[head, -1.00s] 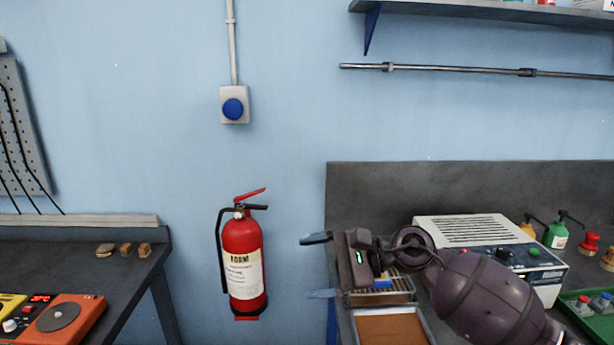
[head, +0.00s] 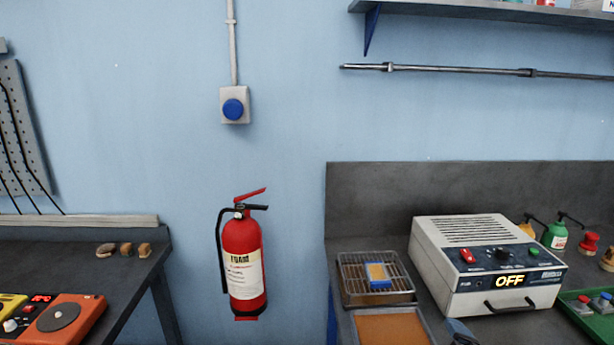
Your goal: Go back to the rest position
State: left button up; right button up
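Neither of my grippers shows in the head view. A small part of my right arm may be the dark shape at the bottom edge, below the white box; I cannot tell what it is. A blue block with a yellowish top (head: 378,275) lies on a wire rack over a tray (head: 352,292) on the right bench. The white box (head: 470,270) beside it has a red switch, a black knob, a front handle and a lit "OFF" sign.
A tray with a brown surface (head: 392,328) lies in front of the rack. A green tray (head: 580,318) is at the far right. The left bench (head: 75,262) holds an orange device (head: 65,322). A red fire extinguisher (head: 243,262) hangs on the wall between the benches.

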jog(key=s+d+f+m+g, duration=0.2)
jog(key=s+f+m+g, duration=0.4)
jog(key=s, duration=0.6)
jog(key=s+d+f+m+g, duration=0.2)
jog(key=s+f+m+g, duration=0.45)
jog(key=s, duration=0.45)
pick_arm(q)
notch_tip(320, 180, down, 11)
jog(key=b, duration=1)
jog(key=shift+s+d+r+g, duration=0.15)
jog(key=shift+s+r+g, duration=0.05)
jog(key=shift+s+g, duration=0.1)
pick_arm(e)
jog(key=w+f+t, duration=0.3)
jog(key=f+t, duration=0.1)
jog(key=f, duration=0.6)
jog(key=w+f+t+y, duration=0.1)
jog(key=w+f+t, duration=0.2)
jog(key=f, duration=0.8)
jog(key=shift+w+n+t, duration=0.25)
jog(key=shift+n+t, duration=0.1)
